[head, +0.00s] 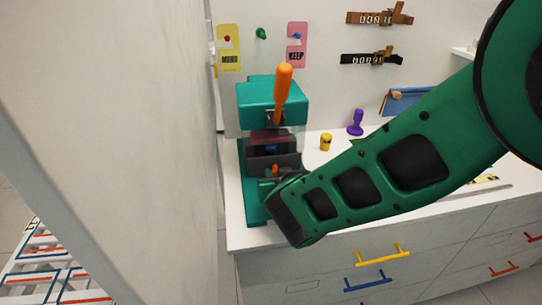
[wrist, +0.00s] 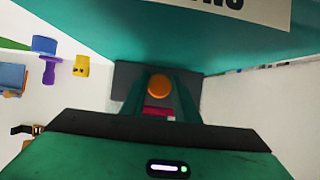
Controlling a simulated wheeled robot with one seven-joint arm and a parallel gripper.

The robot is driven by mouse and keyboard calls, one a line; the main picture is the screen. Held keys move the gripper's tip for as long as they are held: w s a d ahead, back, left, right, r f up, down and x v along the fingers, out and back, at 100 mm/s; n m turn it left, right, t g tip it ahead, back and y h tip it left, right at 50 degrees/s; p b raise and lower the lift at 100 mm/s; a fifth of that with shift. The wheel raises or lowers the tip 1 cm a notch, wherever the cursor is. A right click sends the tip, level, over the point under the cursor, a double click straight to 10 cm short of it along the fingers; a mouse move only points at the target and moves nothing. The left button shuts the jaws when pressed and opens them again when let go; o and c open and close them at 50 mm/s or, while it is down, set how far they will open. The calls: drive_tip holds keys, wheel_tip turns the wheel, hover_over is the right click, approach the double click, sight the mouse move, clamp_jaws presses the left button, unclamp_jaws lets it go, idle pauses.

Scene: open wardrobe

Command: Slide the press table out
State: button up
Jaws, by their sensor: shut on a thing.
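The teal press (head: 262,97) stands on the left end of the white counter with its orange lever (head: 283,90) upright. Its dark grey press table (head: 262,160) sits low in the press opening, and in the wrist view the dark table (wrist: 124,76) lies under the teal body. My gripper (head: 272,182) is at the front of the press, low down. In the wrist view my gripper's two green fingers (wrist: 160,95) are shut on the orange knob (wrist: 159,86) at the table's front. My wrist hides part of the press base in the head view.
A tall pale panel (head: 130,120) stands close on the left of the press. A yellow stamp (head: 326,142) and a purple stamp (head: 355,122) stand on the counter (head: 240,235) to the right. Drawers with a yellow handle (head: 383,256) lie below the counter.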

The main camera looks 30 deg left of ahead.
drive_tip(key=shift+w+a+r, duration=0.1)
drive_tip(key=shift+w+r, duration=0.1)
idle(0.3)
drive_tip(key=shift+f, duration=0.1)
drive_tip(key=shift+d+f, duration=0.6)
drive_tip(key=shift+d, duration=0.1)
drive_tip(key=shift+s+d+r, duration=0.2)
drive_tip(key=shift+s, duration=0.2)
drive_tip(key=shift+s+d+r, duration=0.15)
drive_tip(key=shift+s+d, duration=0.35)
drive_tip(key=shift+s, duration=0.1)
drive_tip(key=shift+s+d+r, duration=0.15)
drive_tip(key=shift+s+d, duration=0.3)
drive_tip(key=shift+s, duration=0.15)
drive_tip(key=shift+c, duration=0.3)
drive_tip(key=shift+o, duration=0.2)
drive_tip(key=shift+s+d, duration=0.9)
drive_tip(key=shift+s, duration=0.2)
drive_tip(key=shift+s+d, duration=0.85)
drive_tip(key=shift+s, duration=0.2)
drive_tip(key=shift+c, duration=0.2)
